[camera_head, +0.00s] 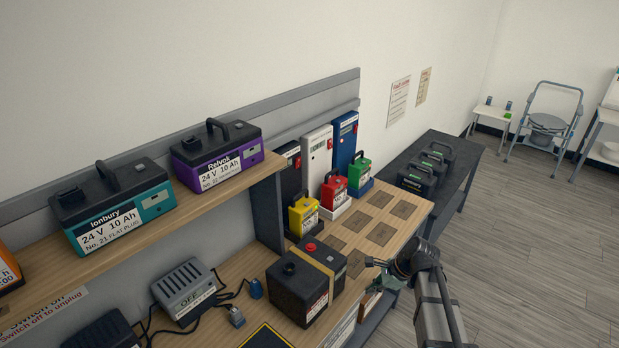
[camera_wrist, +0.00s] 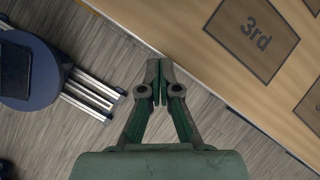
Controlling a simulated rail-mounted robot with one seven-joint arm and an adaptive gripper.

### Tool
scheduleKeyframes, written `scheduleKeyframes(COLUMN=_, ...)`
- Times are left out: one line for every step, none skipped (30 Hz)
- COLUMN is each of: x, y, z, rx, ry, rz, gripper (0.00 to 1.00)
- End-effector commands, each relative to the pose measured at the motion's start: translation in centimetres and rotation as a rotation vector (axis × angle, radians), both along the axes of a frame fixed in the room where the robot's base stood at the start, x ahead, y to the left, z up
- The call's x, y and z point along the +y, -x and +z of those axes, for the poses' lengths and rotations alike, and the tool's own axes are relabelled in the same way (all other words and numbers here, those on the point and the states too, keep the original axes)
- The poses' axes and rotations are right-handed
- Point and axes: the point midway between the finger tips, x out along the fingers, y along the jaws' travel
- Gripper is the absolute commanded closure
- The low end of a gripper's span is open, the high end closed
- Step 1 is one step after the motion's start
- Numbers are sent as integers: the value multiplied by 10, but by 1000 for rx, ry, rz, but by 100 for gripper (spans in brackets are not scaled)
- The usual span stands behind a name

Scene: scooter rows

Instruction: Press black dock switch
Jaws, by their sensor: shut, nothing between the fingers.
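The black dock (camera_head: 290,170) stands at the left of three upright docks at the back of the wooden bench. A small red spot, perhaps its switch (camera_head: 297,163), shows on its front; its state is too small to tell. A yellow battery (camera_head: 303,214) stands in front of the black dock and hides its lower part. My gripper (camera_head: 372,262) is over the bench's front edge, to the right of and nearer than the black dock. In the wrist view, my gripper (camera_wrist: 158,82) is shut and empty, and the dock is out of sight.
A white dock (camera_head: 317,150) and blue dock (camera_head: 345,133) stand beside it, with red (camera_head: 334,189) and green (camera_head: 359,170) batteries in front. A large black battery (camera_head: 295,290) stands on the near bench. Brown marked squares, one reading 3rd (camera_wrist: 252,37), lie on the bench.

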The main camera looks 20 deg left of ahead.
Motion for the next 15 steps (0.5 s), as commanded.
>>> scheduleKeyframes(x=13, y=-23, z=12, rx=-8, ry=-17, rz=-38, gripper=100)
scheduleKeyframes(x=20, y=-34, z=19, rx=-9, ry=-26, rz=-64, gripper=100)
scheduleKeyframes(x=29, y=-47, z=31, rx=-12, ry=-41, rz=-98, gripper=100)
scheduleKeyframes(x=36, y=-56, z=40, rx=-13, ry=-51, rz=-123, gripper=100)
scheduleKeyframes(x=43, y=-66, z=49, rx=-13, ry=-64, rz=-150, gripper=100)
scheduleKeyframes(x=52, y=-78, z=63, rx=-12, ry=-81, rz=-185, gripper=100)
scheduleKeyframes(x=60, y=-88, z=73, rx=-11, ry=-95, rz=-210, gripper=100)
scheduleKeyframes(x=68, y=-97, z=84, rx=-10, ry=-109, rz=-237, gripper=100)
scheduleKeyframes(x=78, y=-109, z=100, rx=-7, ry=-131, rz=-271, gripper=100)
scheduleKeyframes(x=86, y=-118, z=112, rx=-4, ry=-148, rz=-297, gripper=100)
scheduleKeyframes(x=93, y=-126, z=125, rx=-1, ry=-164, rz=-324, gripper=100)
scheduleKeyframes(x=104, y=-137, z=142, rx=5, ry=-188, rz=-357, gripper=100)
scheduleKeyframes(x=112, y=-144, z=155, rx=9, ry=-206, rz=-381, gripper=100)
scheduleKeyframes(x=119, y=-151, z=168, rx=16, ry=-224, rz=-405, gripper=100)
scheduleKeyframes(x=129, y=-159, z=186, rx=24, ry=-249, rz=-436, gripper=100)
